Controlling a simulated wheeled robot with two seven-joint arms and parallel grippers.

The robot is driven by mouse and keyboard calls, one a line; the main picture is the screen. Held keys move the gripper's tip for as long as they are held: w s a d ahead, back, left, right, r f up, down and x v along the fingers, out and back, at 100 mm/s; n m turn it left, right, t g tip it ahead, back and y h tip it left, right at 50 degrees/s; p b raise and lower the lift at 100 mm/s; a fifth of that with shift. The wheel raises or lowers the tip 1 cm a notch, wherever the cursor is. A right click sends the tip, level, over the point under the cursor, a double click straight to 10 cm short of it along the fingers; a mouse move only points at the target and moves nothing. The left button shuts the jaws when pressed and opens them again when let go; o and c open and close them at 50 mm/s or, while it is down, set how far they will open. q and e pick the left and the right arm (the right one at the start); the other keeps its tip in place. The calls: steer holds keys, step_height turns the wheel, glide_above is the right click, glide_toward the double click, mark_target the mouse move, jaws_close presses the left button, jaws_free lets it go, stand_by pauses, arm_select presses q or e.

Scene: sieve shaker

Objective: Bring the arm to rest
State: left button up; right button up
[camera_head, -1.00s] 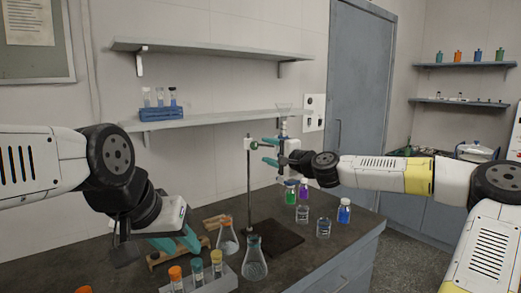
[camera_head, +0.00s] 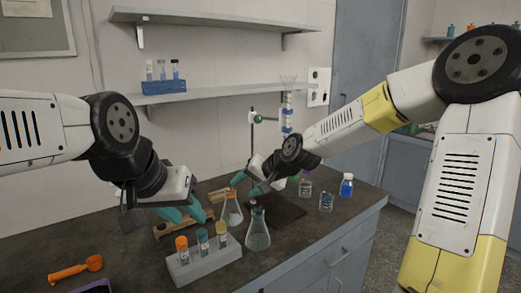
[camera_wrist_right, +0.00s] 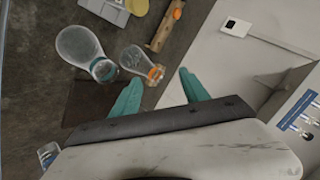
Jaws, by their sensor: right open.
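My right gripper (camera_head: 247,183) is open and empty, low over the bench behind the two flasks. Its teal fingers stand apart in the right wrist view (camera_wrist_right: 161,76). The near conical flask (camera_head: 257,236) stands upright with a teal collar. The other flask (camera_head: 232,212), with an orange collar, stands behind it and to the left, close to my right fingers. Both also show in the right wrist view, the teal-collared one (camera_wrist_right: 78,44) and the orange-collared one (camera_wrist_right: 133,58). My left gripper (camera_head: 185,213) hangs over the bench at left, its teal fingers apart, with nothing seen between them.
A grey rack (camera_head: 208,264) with capped tubes stands in front. A clamp stand (camera_head: 252,138) rises behind my right gripper. Beakers (camera_head: 326,202) and a blue bottle (camera_head: 346,186) stand at right. An orange scoop (camera_head: 76,268) lies front left. The right front bench top is clear.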

steer(key=s+d+r+n+h, duration=0.1)
steer(key=s+d+r, duration=0.3)
steer(key=s+d, duration=0.5)
steer(key=s+d+r+n+h, duration=0.1)
steer(key=s+d+r+h, duration=0.3)
steer(key=s+d, duration=0.5)
steer(key=s, duration=0.8)
steer(key=shift+d+r, duration=0.15)
steer(key=shift+r, duration=0.05)
